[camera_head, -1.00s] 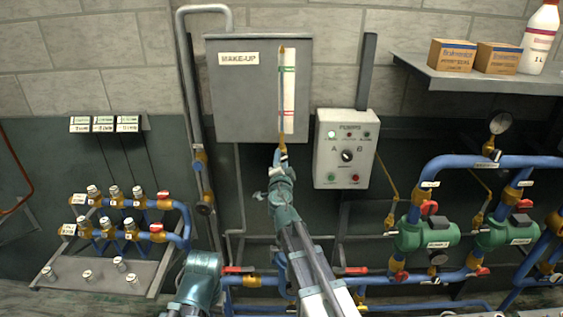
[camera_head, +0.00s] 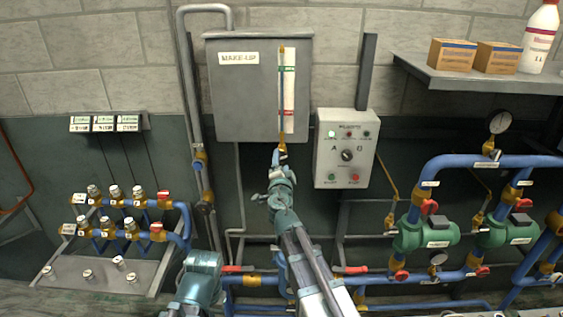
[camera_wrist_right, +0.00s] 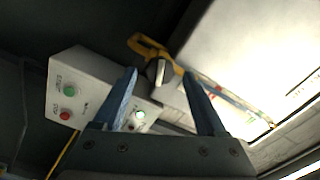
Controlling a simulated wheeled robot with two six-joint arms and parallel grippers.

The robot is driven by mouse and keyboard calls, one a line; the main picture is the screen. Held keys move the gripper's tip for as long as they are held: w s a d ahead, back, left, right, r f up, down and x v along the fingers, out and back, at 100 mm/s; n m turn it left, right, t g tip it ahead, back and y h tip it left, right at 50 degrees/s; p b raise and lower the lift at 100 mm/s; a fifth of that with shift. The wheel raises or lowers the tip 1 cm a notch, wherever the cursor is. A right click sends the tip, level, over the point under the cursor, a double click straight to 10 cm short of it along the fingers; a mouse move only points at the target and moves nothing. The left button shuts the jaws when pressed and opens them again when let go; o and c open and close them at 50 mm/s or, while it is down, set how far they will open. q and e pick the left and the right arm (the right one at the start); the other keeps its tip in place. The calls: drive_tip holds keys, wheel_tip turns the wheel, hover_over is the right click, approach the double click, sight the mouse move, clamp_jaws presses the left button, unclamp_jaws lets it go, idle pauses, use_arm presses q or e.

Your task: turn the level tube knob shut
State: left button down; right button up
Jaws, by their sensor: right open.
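The level tube (camera_head: 282,90) runs upright on the front of the grey MAKE-UP tank (camera_head: 225,95), with brass fittings at its top and bottom. My right gripper (camera_head: 281,160) reaches up from below to the tube's lower end. In the right wrist view my right gripper (camera_wrist_right: 160,74) has its two blue fingers apart, one on each side of the knob. I cannot tell whether they touch it. My left gripper is not in view.
A pump control box (camera_head: 346,150) with a selector and lamps hangs close right of my right gripper. A pipe (camera_head: 193,110) runs upright to the left. A shelf (camera_head: 480,80) with boxes and a bottle is at the upper right. Blue pipes and green pumps (camera_head: 425,235) stand below it.

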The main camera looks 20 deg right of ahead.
drive_tip(key=v, duration=0.5)
drive_tip(key=shift+s, duration=0.2)
